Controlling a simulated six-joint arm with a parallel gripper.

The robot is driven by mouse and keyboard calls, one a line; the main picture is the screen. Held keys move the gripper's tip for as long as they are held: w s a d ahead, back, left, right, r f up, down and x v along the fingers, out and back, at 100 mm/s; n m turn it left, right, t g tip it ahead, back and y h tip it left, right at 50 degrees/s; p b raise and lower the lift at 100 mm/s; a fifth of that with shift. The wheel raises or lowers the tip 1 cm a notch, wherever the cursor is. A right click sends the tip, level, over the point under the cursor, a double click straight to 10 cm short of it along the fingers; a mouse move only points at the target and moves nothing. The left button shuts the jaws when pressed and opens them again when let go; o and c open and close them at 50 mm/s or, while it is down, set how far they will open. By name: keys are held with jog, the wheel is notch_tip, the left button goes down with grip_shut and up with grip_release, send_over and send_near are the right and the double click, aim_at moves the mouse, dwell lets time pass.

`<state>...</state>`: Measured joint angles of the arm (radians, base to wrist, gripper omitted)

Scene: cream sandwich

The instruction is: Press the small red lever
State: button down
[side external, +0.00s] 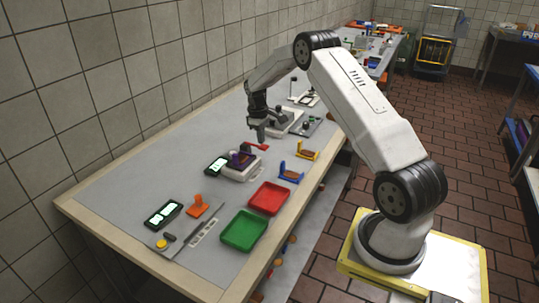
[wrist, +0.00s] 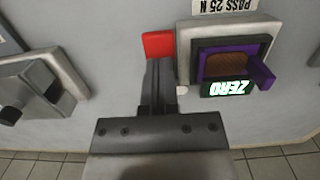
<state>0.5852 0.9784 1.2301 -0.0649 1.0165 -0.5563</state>
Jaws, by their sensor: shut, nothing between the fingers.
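The small red lever (side external: 258,147) sticks out at the side of the light device with the purple fixture. In the wrist view the red lever (wrist: 158,44) shows as a red block just beyond my fingertips. My gripper (side external: 260,138) points down, right beside or above the lever. In the wrist view my gripper (wrist: 160,62) has its fingers together with nothing between them. The fingers hide part of the lever's near end, and I cannot tell whether they touch it.
The device's purple fixture (wrist: 262,68) holds a brown piece and stands above a display (wrist: 240,88) reading ZERO. Another grey device (wrist: 38,85) stands left in the wrist view. A red tray (side external: 269,198) and green tray (side external: 244,231) lie on the table nearer the front.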

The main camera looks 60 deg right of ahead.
aim_at(262, 146)
jog(key=shift+f, duration=0.3)
jog(key=shift+f, duration=1.55)
jog(key=shift+r, duration=0.1)
jog(key=shift+w+a+r, duration=0.1)
jog(key=shift+w+r, duration=0.15)
jog(key=shift+w, duration=0.55)
jog(key=shift+w+r, duration=0.25)
jog(key=shift+w, duration=0.5)
jog(key=shift+w+r, duration=0.15)
jog(key=shift+r, duration=1.85)
jog(key=shift+w+r, duration=0.15)
jog(key=shift+r, duration=1.85)
